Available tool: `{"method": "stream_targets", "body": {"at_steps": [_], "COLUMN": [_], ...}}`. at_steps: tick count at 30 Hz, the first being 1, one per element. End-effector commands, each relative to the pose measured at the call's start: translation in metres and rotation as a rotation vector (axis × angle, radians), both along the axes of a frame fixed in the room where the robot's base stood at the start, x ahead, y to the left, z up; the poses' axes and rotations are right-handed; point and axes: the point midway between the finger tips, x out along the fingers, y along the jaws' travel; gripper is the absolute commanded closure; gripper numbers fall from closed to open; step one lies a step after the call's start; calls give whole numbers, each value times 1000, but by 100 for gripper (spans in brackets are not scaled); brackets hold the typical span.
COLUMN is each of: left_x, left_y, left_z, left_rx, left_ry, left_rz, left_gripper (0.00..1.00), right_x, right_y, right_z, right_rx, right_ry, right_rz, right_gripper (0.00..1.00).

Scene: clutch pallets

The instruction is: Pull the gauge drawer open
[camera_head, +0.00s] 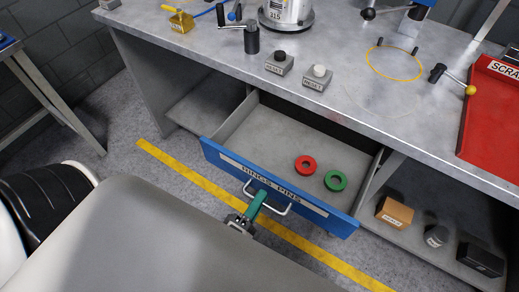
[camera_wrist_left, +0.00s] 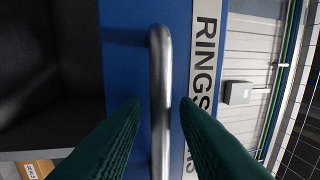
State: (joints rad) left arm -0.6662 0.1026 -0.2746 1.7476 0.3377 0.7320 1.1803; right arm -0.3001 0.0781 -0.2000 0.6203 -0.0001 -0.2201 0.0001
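The gauge drawer (camera_head: 276,185) has a blue front labelled "RINGS PINS" and stands pulled out from under the bench. Its inside shows, with a red ring (camera_head: 305,165) and a green ring (camera_head: 336,180) on the floor of it. My left gripper (camera_head: 257,203), with green fingers, is at the metal bar handle (camera_head: 284,211). In the left wrist view the handle (camera_wrist_left: 160,85) runs between the two fingertips (camera_wrist_left: 161,104), with a narrow gap on each side. The gripper is open around the handle. My right gripper is not in view.
The grey bench top (camera_head: 345,110) above holds two button boxes (camera_head: 279,63), a crank and a red scrap tray (camera_head: 492,115). A lower shelf at right carries a cardboard box (camera_head: 395,212) and dark items. A yellow line (camera_head: 190,178) crosses the floor below the drawer.

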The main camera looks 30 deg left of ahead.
Motion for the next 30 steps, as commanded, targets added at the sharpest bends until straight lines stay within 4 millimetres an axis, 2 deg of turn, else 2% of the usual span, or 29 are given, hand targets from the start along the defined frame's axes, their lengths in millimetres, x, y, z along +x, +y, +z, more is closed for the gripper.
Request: {"method": "stream_targets", "body": {"at_steps": [5,12,16,21,30], "left_x": [-29,-80,-100,-112,-114], "left_y": [1,3,3,4,4], "left_z": [-9,-18,-21,-22,-22], "left_rx": [1,2,1,1,0], "left_ry": [6,5,5,2,2], "left_rz": [-3,-3,-2,-1,-1], "left_gripper": [72,72,72,72,72], "right_x": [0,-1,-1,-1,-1], "right_y": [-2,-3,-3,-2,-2], "right_z": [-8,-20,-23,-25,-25], "right_rx": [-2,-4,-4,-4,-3], "right_ry": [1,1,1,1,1], "right_rz": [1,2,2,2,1], "right_gripper": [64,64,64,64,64]}}
